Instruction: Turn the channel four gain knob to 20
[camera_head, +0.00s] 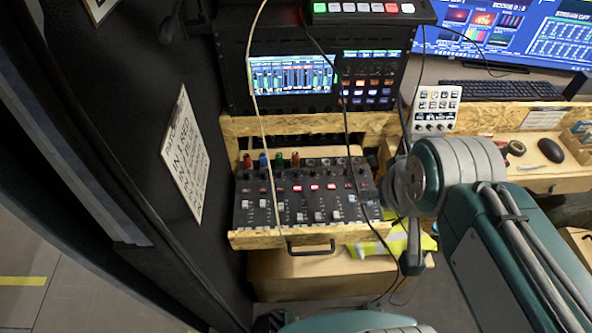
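The audio mixer (258,216) sits in a wooden pull-out drawer (268,239) at the lower middle. Several coloured upright pieces (263,160), orange, blue and red, stand along its back edge at the left. Rows of small knobs, lit red buttons and white faders (336,215) cover its face. I cannot tell which knob is channel four gain, nor read any values; labels are too small. My teal and grey arm comes in from the right. My gripper (378,196) appears to be at the mixer's right edge, mostly hidden by my arm; its fingers are unclear.
A rack unit with a screen (292,76) stands behind the drawer. Thin cables hang down across the mixer. A white button panel (436,105), keyboard (508,89) and mouse (550,150) lie right. A sign (186,155) hangs on the dark wall left.

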